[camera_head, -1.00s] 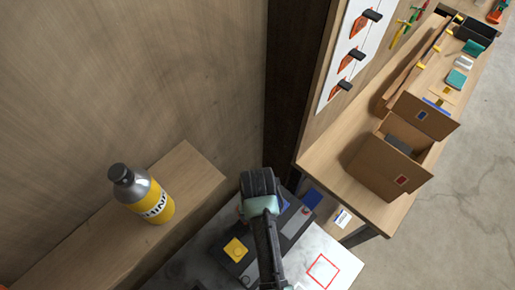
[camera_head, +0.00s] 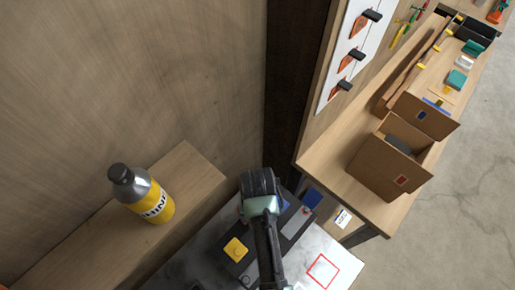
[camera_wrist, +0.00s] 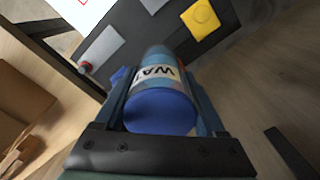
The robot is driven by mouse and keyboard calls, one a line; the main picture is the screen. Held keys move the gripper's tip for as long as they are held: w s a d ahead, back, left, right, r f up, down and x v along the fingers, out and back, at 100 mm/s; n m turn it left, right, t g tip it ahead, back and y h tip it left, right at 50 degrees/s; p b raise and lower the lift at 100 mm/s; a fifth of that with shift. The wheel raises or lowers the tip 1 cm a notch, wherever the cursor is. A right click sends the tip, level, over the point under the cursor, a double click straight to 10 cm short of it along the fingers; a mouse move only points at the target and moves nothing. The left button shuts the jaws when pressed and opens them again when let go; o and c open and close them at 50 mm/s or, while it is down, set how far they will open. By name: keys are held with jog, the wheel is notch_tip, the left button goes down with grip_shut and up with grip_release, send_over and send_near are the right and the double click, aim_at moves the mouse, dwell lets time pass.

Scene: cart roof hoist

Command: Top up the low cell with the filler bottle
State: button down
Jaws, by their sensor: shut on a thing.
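My gripper (camera_wrist: 162,84) is shut on the filler bottle (camera_wrist: 160,108), a blue bottle with a white label reading "WA". In the wrist view its round blue end faces the camera and its far end points at the battery. The dark battery (camera_wrist: 152,38) has a yellow square piece (camera_wrist: 201,19), grey plates and a red terminal (camera_wrist: 85,67). In the head view the battery (camera_head: 233,263) lies under my arm, with the yellow piece (camera_head: 236,248) to the left. The bottle's tip is blurred, and I cannot tell whether it touches the battery. Which cell is low cannot be told.
A yellow and grey bottle (camera_head: 143,194) stands on a wooden ledge (camera_head: 187,166) at the left. A dark post (camera_head: 295,90) rises behind the battery. A workbench (camera_head: 338,170) with a cardboard box (camera_head: 385,172) is at the right. A red square outline (camera_head: 322,271) marks the pale surface.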

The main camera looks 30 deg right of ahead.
jog(key=shift+r, duration=0.15)
dwell(0.4)
jog(key=shift+r+p, duration=0.65)
jog(key=shift+r, duration=5.25)
